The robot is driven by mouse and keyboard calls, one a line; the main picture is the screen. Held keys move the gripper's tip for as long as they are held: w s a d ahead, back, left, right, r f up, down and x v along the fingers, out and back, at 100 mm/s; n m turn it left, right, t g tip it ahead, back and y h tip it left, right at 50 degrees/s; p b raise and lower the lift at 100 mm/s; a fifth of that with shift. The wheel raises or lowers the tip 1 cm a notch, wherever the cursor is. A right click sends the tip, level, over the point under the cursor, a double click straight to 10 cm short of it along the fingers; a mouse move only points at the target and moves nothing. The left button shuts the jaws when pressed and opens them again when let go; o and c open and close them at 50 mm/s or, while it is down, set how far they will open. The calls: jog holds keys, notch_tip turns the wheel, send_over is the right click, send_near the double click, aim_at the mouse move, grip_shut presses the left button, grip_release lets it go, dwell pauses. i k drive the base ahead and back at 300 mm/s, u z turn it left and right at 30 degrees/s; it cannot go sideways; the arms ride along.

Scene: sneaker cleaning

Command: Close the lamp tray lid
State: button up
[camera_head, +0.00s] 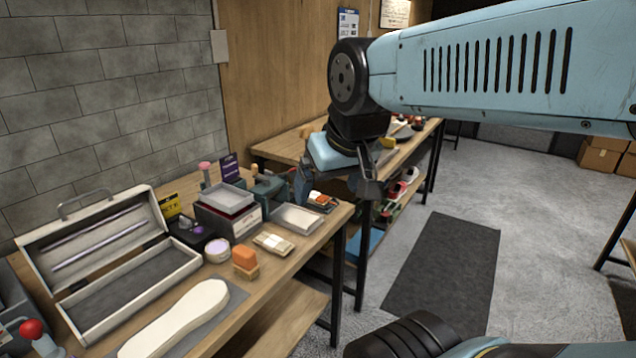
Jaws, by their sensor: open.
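The lamp tray (130,298) is a long pale box with a dark lining on the wooden workbench at the left. Its lid (95,240) stands raised and leans back near the wall. Two purplish lamp tubes run along the lid's inside, and a grey handle (85,202) is on its top edge. My gripper (335,190) is open and points down near the far right end of the workbench, well to the right of the lid and apart from it. No thing shows between its fingers.
A white sole-shaped piece (178,320) lies on a grey mat before the tray. A round tin (217,250), an orange-topped brush (245,260), stacked boxes (228,213) and a shallow tray (297,219) stand to the right. A red-knobbed lever (33,330) is front left.

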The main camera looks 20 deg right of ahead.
aim_at(62, 252)
jog(key=u, duration=1.3)
jog(key=i, duration=0.1)
jog(key=z, duration=2.65)
jog(key=k, duration=1.1)
jog(key=u, duration=0.9)
jog(key=i, duration=0.1)
jog(key=u, duration=0.95)
